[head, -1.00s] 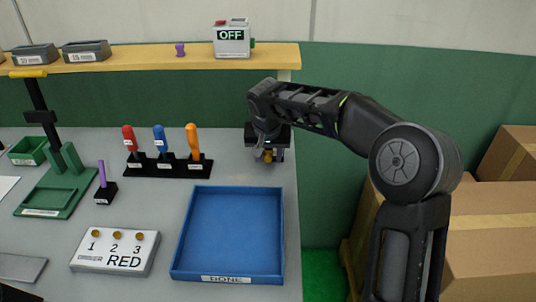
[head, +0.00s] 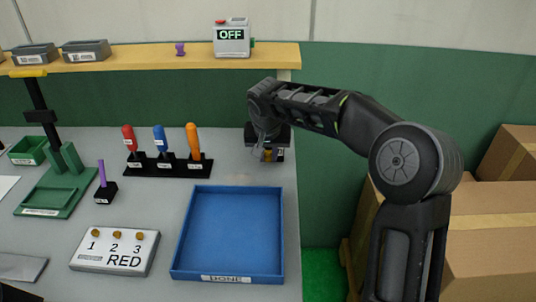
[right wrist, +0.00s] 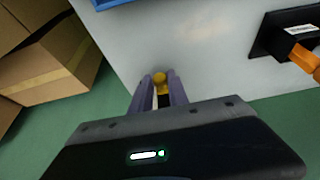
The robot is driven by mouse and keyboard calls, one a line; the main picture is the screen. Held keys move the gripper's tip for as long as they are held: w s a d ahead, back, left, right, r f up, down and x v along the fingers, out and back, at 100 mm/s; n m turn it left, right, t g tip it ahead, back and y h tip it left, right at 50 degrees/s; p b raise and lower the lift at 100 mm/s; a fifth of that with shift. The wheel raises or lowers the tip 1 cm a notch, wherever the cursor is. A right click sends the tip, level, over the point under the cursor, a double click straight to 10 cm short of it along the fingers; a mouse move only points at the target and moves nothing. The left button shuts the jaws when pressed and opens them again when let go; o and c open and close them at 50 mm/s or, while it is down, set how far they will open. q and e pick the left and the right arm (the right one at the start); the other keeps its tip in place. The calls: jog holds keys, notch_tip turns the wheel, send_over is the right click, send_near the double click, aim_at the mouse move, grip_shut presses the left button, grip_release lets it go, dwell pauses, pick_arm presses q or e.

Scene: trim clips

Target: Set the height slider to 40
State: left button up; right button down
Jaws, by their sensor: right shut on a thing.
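My right gripper (head: 268,154) is at the back right corner of the grey table. It is shut on a yellow knob (right wrist: 160,78), which shows between its two purple-grey fingers in the right wrist view. In the head view, the gripper hides most of the knob and whatever it sits on. No height scale or number 40 can be read in either view. My left gripper is not in view.
A blue DONE tray (head: 228,279) lies in front of the gripper. A black rack (head: 170,171) with red, blue and orange handled tools stands left. A shelf (head: 150,61) runs behind, carrying a box marked OFF (head: 231,40). Cardboard boxes (head: 500,225) stand right of the table.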

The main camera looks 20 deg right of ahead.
dwell(0.8)
notch_tip(320, 180, up, 13)
jog(key=p, duration=0.7)
jog(key=shift+r, duration=0.15)
jog(key=c, duration=1.3)
grip_release()
jog(key=shift+r, duration=0.1)
jog(key=v, duration=0.7)
jog(key=shift+s+r, duration=0.1)
jog(key=shift+r, duration=0.2)
